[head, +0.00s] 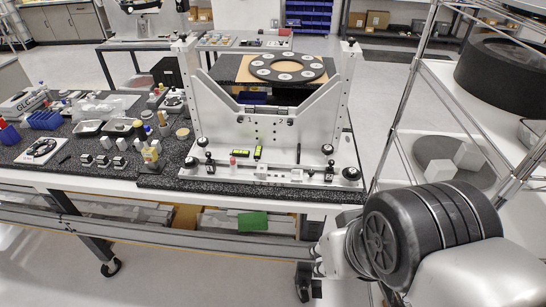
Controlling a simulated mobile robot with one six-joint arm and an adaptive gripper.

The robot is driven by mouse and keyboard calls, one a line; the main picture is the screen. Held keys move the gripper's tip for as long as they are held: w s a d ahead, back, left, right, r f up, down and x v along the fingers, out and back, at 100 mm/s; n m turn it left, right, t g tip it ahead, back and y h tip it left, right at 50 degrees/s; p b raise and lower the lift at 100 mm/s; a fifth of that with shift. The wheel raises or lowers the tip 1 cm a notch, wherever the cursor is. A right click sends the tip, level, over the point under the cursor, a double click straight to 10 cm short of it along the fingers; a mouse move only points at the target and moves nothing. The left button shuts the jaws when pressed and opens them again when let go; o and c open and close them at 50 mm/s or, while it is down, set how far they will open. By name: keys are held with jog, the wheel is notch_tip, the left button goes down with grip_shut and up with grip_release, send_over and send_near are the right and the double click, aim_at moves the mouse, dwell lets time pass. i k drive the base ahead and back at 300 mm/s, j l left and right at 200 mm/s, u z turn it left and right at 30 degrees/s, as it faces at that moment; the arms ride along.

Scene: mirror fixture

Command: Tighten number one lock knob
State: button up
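The mirror fixture (232,112) is a white frame with a V-shaped front plate, standing on the bench in the head view. Black round knobs sit on it: one at the front left (191,162), one above it (202,142), one at the right (327,149), one at the front right corner (351,174). Small knobs top the two posts. My arm is at the lower right, apart from the fixture.
The dark speckled bench (160,180) holds bottles, small blocks and trays left of the fixture. A wire shelf rack (400,85) with a large black ring stands close on the right, beside my arm. Floor is open at the lower left.

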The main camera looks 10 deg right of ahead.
aim_at(189, 163)
jog(key=i+j+u, duration=0.1)
jog(key=i+j, duration=0.2)
jog(key=i, duration=0.2)
jog(key=i+j, duration=0.25)
jog(key=i, duration=0.2)
jog(key=j+u, duration=0.05)
